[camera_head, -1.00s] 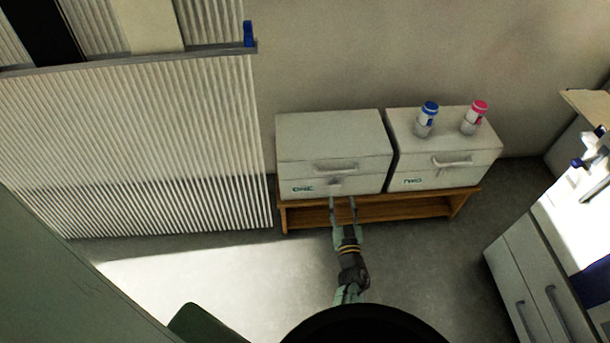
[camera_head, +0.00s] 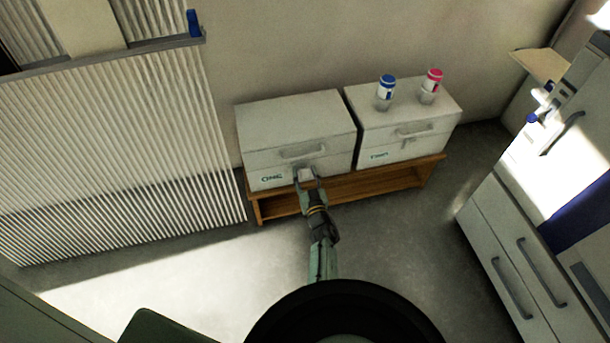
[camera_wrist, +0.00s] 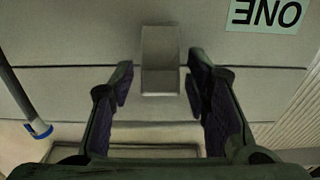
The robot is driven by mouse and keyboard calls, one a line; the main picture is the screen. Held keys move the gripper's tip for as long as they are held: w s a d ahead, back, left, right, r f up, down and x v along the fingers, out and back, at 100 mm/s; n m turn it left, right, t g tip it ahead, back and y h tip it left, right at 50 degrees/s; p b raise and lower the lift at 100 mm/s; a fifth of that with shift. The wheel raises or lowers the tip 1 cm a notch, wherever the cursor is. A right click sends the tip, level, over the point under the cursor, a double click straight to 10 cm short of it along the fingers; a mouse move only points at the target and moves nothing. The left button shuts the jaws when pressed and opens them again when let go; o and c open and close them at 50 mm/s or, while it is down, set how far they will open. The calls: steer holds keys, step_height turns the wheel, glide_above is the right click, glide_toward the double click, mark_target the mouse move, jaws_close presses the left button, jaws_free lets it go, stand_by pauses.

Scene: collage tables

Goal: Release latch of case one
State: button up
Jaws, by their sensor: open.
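Case one (camera_head: 271,178) is a light grey box with a handle (camera_head: 303,151) on its front and an ONE label (camera_head: 271,177). Its latch (camera_head: 305,174) is a small grey tab on the front below the handle. My gripper (camera_head: 307,182) is open at the front of the case, with its fingertips on either side of the latch. In the wrist view the latch (camera_wrist: 160,60) stands between the two open fingers, with a gap visible on each side. The label shows upside down at the upper right there (camera_wrist: 265,14).
Both cases stand on a low wooden bench (camera_head: 345,188). Case two (camera_head: 408,145) is just right of case one and carries a blue-capped bottle (camera_head: 385,92) and a pink-capped bottle (camera_head: 431,86). A ribbed panel (camera_head: 115,140) stands at left, drawers (camera_head: 520,262) at right.

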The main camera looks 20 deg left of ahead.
steer(key=shift+c, duration=0.4)
steer(key=c, duration=0.9)
steer(key=f+b, duration=0.1)
steer(key=b, duration=0.1)
steer(key=shift+b, duration=0.4)
steer(key=shift+s+f+t+y+b, duration=0.15)
steer(key=shift+t+y+b, duration=0.2)
steer(key=shift+b, duration=0.35)
steer(key=shift+d+t+b, duration=0.1)
steer(key=shift+t+b, duration=0.15)
steer(key=shift+b, duration=0.45)
steer(key=shift+r, duration=0.35)
steer(key=o, duration=1)
